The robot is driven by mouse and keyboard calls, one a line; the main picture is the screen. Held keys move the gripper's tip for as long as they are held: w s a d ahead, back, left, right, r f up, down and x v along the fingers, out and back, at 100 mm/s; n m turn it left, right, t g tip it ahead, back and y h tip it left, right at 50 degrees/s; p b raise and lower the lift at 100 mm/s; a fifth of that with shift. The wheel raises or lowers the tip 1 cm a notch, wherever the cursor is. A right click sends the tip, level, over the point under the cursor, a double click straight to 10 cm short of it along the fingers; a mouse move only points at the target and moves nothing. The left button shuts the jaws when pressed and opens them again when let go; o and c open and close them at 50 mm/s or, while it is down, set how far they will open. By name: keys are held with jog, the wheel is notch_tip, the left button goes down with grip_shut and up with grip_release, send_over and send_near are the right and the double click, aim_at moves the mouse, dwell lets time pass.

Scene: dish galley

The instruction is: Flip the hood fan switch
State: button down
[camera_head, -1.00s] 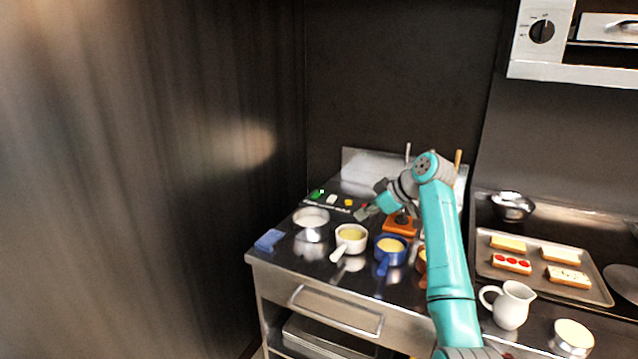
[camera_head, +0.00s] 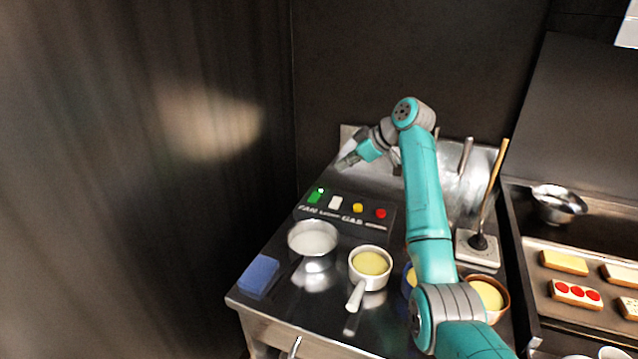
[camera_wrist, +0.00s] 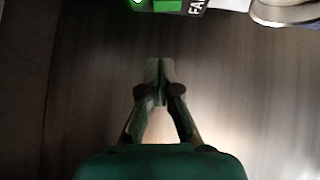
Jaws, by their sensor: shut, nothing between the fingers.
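A dark switch panel (camera_head: 350,214) lies on the steel counter, labelled FAN at its left end. The green fan switch (camera_head: 316,195) has a small bright dot on its top. A white switch, a yellow button and a red button sit to its right. My gripper (camera_head: 342,164) is shut and empty, above and behind the panel, apart from the switches. In the wrist view the closed fingertips (camera_wrist: 160,66) are over bare steel. The green switch (camera_wrist: 140,4) is cut off by the top edge there, with part of the FAN label (camera_wrist: 196,6) beside it.
A steel bowl (camera_head: 313,238), a white handled pot (camera_head: 370,266) and a blue sponge (camera_head: 259,275) stand in front of the panel. A tool stand (camera_head: 478,250) with upright handles is right of my arm. A dark wall closes the left side.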

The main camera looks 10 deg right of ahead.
send_over(316, 195)
jog(key=s+d, duration=0.1)
jog(key=s, duration=0.1)
notch_tip(316, 195, down, 7)
jog(key=shift+w+d, duration=0.15)
jog(key=shift+w+d+f, duration=0.1)
jog(key=shift+f, duration=0.5)
jog(key=shift+w+d+f, duration=0.1)
jog(key=shift+f, duration=0.45)
jog(key=shift+w+a+f, duration=0.1)
jog(key=shift+f, duration=0.75)
jog(key=shift+w+f, duration=0.1)
jog(key=shift+f, duration=0.15)
jog(key=shift+s+f, duration=0.1)
jog(key=shift+s, duration=0.1)
